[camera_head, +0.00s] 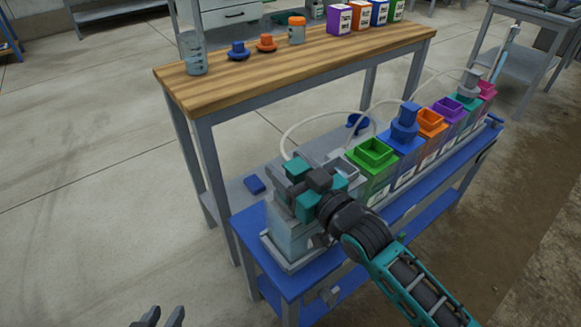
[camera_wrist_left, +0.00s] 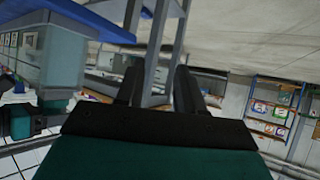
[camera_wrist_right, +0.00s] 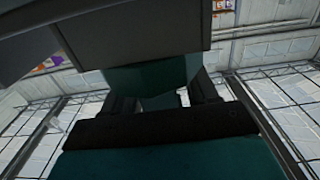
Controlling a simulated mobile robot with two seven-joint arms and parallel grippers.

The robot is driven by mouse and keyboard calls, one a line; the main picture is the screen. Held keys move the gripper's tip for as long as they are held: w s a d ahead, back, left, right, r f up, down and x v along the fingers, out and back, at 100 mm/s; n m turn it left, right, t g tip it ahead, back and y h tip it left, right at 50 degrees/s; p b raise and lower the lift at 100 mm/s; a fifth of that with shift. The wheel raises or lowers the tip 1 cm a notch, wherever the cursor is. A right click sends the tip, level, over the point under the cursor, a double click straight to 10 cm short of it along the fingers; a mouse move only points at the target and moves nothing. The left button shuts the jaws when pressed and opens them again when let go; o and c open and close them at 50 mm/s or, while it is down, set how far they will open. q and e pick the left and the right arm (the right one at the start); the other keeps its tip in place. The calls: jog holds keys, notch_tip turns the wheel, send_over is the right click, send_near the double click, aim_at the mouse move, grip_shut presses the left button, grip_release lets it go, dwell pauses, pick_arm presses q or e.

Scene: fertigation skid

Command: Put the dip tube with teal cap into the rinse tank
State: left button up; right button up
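The teal cap (camera_head: 297,168) of the dip tube is over the left end of the skid, above the pale rinse tank (camera_head: 288,238). My right gripper (camera_head: 318,180) is closed around it; in the right wrist view the teal cap (camera_wrist_right: 155,82) sits between the two fingers. A pale hose (camera_head: 290,130) arches up from near the cap toward the back. The tube below the cap is hidden by gripper and tank, so I cannot tell how deep it sits. My left gripper (camera_head: 160,318) is open and empty at the bottom edge, away from the skid.
A wooden-topped bench (camera_head: 300,60) with jars stands behind. The floor at left is clear.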

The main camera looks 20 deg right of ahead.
pick_arm(q)
jog(key=shift+f, duration=0.1)
pick_arm(e)
jog(key=shift+o, duration=0.5)
pick_arm(q)
jog(key=shift+s, duration=0.1)
jog(key=p, duration=0.1)
jog(key=a+r+p, duration=0.1)
jog(key=shift+s+r+p, duration=0.2)
jog(key=shift+p, duration=0.1)
pick_arm(e)
jog(key=v, duration=1.3)
pick_arm(q)
jog(key=shift+d, duration=0.15)
